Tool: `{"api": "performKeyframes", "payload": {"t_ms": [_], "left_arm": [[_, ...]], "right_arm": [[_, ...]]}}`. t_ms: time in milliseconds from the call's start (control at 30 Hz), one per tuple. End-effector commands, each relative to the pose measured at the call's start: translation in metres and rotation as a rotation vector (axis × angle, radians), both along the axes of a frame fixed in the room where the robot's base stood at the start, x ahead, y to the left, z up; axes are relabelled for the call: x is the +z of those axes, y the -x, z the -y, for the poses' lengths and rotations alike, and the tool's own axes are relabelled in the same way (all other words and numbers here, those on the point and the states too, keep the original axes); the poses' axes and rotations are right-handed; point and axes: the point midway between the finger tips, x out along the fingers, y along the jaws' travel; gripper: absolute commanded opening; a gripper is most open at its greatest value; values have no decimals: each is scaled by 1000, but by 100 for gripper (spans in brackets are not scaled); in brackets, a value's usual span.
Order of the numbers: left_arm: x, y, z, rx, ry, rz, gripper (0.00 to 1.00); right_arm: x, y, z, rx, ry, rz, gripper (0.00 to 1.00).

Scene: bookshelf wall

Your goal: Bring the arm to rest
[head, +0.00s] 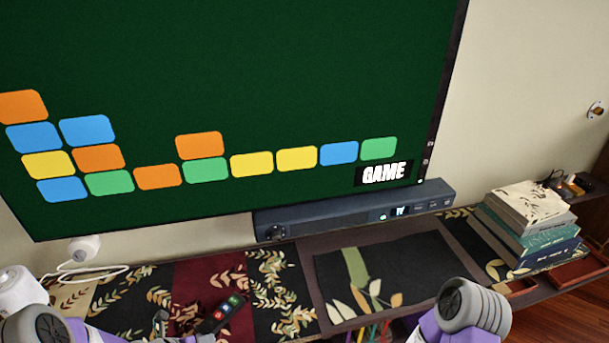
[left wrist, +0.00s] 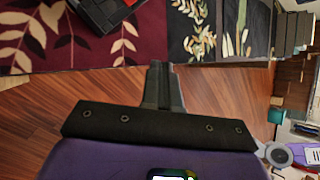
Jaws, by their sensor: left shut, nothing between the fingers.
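My left gripper (head: 163,318) is at the bottom of the head view, in front of the patterned runner on the console. In the left wrist view its fingers (left wrist: 160,85) are together, with nothing between them. A dark remote (head: 218,316) with coloured buttons lies on the runner, just right of the gripper in the head view. The remote also shows at the top of the left wrist view (left wrist: 100,12), apart from the fingers. A purple and grey link of my right arm shows at the lower right; its gripper is out of view.
A big screen (head: 300,70) with coloured tiles hangs above the console. A soundbar (head: 350,215) stands under it. A stack of books (head: 530,240) is at the right, and a white device (head: 20,290) with a cable at the left. A dark leaf-patterned mat (head: 400,275) is clear.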

Motion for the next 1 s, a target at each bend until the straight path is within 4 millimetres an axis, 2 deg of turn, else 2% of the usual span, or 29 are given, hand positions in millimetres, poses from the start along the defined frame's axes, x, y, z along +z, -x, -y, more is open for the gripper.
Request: {"api": "performKeyframes", "payload": {"t_ms": [100,367,567,733,900,1000], "left_arm": [[-18,18,22,-173,-69,-30,0],[-53,62,57,-599,-234,-49,0],[-85,106,81,-1107,-412,12,0],[-113,139,98,-1683,-603,212,0],[-132,150,121,-2181,-781,554,0],[-138,151,138,-2379,-873,776,0]], "right_arm": [[0,0,0,0,0,-1,43],[0,0,0,0,0,1,43],[0,0,0,0,0,-1,43],[0,0,0,0,0,0,43],[0,0,0,0,0,0,43],[0,0,0,0,0,0,43]]}}
